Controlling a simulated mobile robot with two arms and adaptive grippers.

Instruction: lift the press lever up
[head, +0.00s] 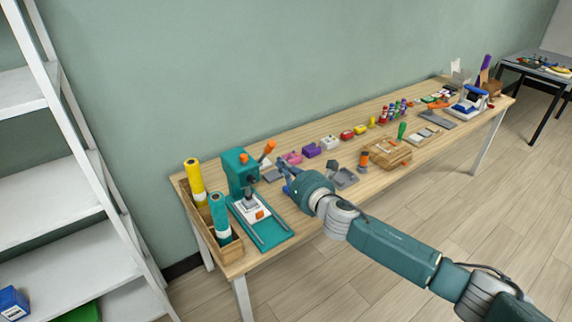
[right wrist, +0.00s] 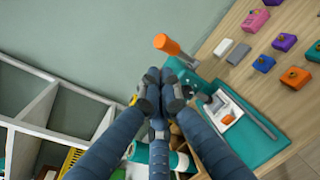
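The teal press (head: 240,174) stands near the left end of the long wooden table. Its lever, with an orange handle (head: 268,149), sticks out to the right and tilts upward. In the right wrist view the orange handle (right wrist: 166,43) shows just past my fingertips, with its grey rod running to the press. My right gripper (head: 285,178) is right of the press, close to the lever; its fingers (right wrist: 161,82) are drawn together with nothing visible between them. Whether they touch the lever I cannot tell. My left gripper is out of view.
A wooden box (head: 231,252) with yellow and teal rolls stands left of the press. Small coloured blocks (head: 311,150), a grey tray (head: 345,178) and a brown block with tools (head: 386,155) lie to the right. White shelves (head: 60,190) stand at the left.

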